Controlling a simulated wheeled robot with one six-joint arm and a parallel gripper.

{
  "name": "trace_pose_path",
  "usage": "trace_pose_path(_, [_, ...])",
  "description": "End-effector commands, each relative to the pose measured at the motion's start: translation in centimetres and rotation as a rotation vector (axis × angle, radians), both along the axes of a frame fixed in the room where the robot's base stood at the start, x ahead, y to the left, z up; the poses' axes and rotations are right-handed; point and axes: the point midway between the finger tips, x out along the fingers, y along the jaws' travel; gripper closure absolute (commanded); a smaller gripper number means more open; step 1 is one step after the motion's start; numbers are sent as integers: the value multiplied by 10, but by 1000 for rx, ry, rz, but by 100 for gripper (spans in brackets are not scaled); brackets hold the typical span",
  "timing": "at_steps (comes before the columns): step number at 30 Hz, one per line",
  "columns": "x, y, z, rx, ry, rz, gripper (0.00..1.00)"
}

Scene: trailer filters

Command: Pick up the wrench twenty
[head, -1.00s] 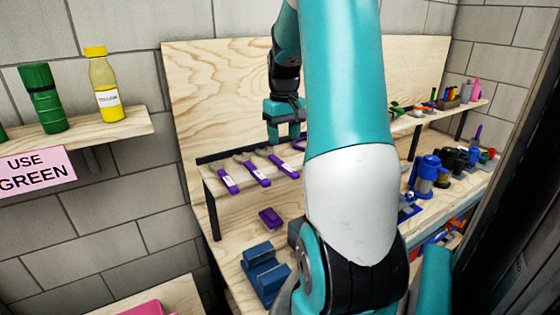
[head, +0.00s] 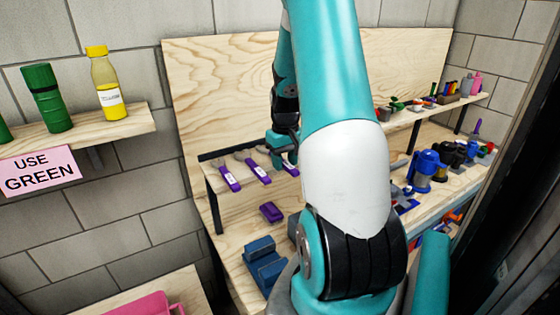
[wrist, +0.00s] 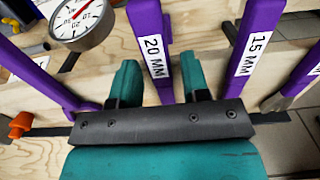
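The 20 MM wrench (wrist: 155,50) has a purple handle with a white label and lies in the row on the small shelf. My gripper (wrist: 161,75) is open in the wrist view, with one teal finger on each side of that handle. The handle lies between the fingers, and I cannot tell whether they touch it. In the head view my gripper (head: 283,150) is low over the shelf at the third wrench from the left (head: 291,169), which it partly hides. The 15 MM wrench (wrist: 250,52) lies just right in the wrist view.
More purple-handled wrenches (head: 229,178) lie to the left in the head view. A round gauge (wrist: 80,20) and an orange-tipped item (wrist: 20,124) show in the wrist view. A blue vise-like block (head: 265,266) sits on the bench below. My arm hides the shelf's middle.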

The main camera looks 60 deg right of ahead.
Motion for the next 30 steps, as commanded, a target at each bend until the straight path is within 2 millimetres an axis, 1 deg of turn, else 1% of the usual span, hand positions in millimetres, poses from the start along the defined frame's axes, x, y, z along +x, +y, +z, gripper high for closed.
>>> trace_pose_path(1, [0, 0, 0, 0, 0, 0, 70])
trace_pose_path(2, [0, 0, 0, 0, 0, 0, 77])
trace_pose_path(3, [0, 0, 0, 0, 0, 0, 86])
trace_pose_path(5, [0, 0, 0, 0, 0, 0, 100])
trace_pose_path(14, [0, 0, 1, 0, -1, 0, 100])
trace_pose_path(17, [1, -1, 5, -2, -2, 0, 100])
trace_pose_path(20, [1, -1, 13, -4, -3, 0, 100])
trace_pose_path(23, [1, -1, 29, -6, -5, 0, 100])
trace_pose_path(26, [1, -2, 54, -8, -7, 0, 100])
trace_pose_path(30, [1, -1, 97, -8, -7, 0, 100])
